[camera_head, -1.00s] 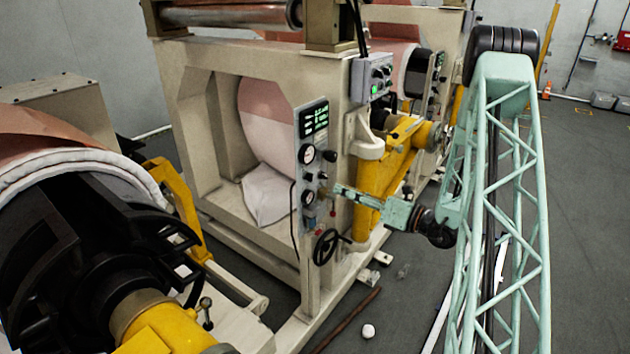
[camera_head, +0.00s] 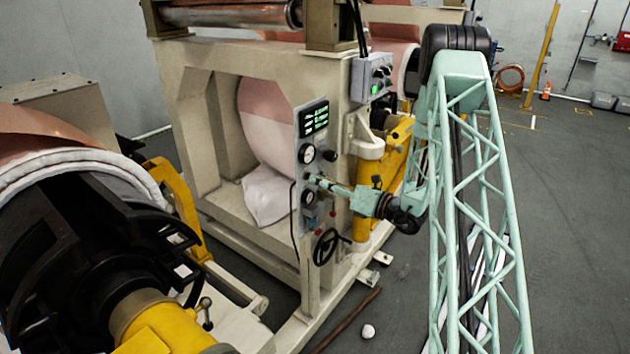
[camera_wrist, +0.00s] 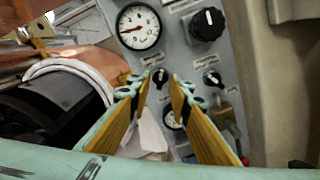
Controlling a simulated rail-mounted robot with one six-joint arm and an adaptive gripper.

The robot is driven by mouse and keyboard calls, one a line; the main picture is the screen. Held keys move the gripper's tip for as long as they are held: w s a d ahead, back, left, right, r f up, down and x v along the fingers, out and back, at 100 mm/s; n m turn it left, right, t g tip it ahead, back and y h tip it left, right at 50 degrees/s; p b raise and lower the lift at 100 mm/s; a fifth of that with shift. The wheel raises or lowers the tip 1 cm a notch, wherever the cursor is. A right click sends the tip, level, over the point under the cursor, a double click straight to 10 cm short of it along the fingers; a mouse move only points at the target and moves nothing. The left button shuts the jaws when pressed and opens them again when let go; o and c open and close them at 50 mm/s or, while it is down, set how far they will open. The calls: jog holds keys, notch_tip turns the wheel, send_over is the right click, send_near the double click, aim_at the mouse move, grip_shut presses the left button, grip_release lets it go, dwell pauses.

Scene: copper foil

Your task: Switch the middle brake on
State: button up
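The grey control panel (camera_head: 313,150) stands on the front of the beige machine, with a lit display at its top. In the wrist view a small black switch knob (camera_wrist: 160,77) with a white mark shows between my fingertips. A similar knob (camera_wrist: 212,78) sits to its right, outside my right finger. Their labels are too blurred to read, so I cannot tell which is the middle brake. My gripper (camera_wrist: 160,84) is open, its two yellow-padded fingers pointing at the panel. Whether they touch it is unclear. In the head view my gripper (camera_head: 316,181) is at mid-panel.
A gauge (camera_wrist: 138,27) and a large black knob (camera_wrist: 207,24) are above the small knobs; a lower gauge (camera_wrist: 174,119) is partly hidden by my fingers. A black handwheel (camera_head: 326,246) projects below the panel. A yellow arm (camera_head: 369,185) stands close behind my gripper.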

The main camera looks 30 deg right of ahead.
jog(key=shift+x, duration=1)
jog(key=c, duration=0.5)
